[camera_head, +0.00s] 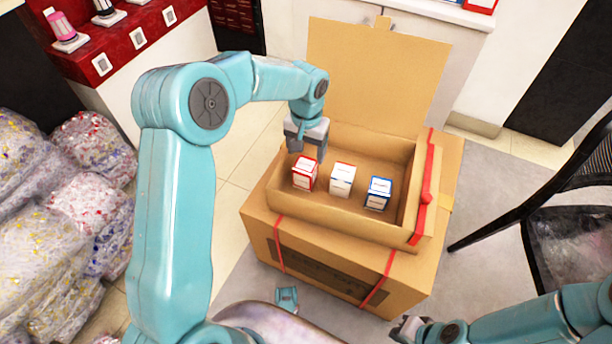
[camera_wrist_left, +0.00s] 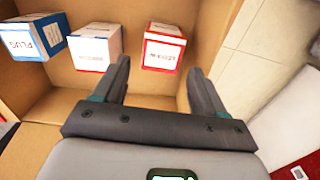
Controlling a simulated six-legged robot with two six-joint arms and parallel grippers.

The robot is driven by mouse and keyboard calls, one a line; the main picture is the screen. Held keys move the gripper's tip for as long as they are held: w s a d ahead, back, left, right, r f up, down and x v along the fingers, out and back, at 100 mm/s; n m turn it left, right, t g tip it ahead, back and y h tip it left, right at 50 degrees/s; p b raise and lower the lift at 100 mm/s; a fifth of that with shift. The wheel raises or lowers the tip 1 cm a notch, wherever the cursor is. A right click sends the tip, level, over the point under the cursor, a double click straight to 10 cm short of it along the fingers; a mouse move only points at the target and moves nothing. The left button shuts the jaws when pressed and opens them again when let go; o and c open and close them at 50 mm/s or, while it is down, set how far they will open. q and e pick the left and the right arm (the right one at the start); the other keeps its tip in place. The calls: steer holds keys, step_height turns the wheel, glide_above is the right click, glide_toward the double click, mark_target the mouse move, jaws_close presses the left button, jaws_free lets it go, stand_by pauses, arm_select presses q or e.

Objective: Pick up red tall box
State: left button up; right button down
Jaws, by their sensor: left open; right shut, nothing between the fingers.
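The red box (camera_head: 304,174), white with red edges, stands upright in the left part of an open cardboard box (camera_head: 330,225). It also shows in the left wrist view (camera_wrist_left: 165,50), just ahead of my fingers. My left gripper (camera_head: 307,150) is open and empty over the rear left of the cardboard box, close behind and above the red box. In the left wrist view, my left gripper (camera_wrist_left: 160,75) has its fingers spread with the red box between and beyond their tips; contact is not clear. My right gripper (camera_head: 408,328) is shut and empty at the bottom edge.
A white box (camera_head: 342,180) and a blue-and-white box (camera_head: 378,193) stand to the right of the red box in the same cardboard box. Its walls surround them, and a raised flap (camera_head: 370,75) stands behind. A black chair (camera_head: 570,230) is at right; filled plastic bags (camera_head: 50,220) lie left.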

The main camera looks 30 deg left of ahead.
mark_target(306, 165)
arm_select(q)
step_height(306, 165, down, 5)
steer(key=shift+f+b, duration=0.15)
steer(key=shift+b, duration=0.5)
step_height(306, 165, down, 5)
steer(key=b, duration=0.2)
steer(key=shift+a+f+b, duration=0.1)
steer(key=shift+a+b, duration=0.05)
steer(key=shift+b, duration=0.25)
steer(key=c, duration=0.8)
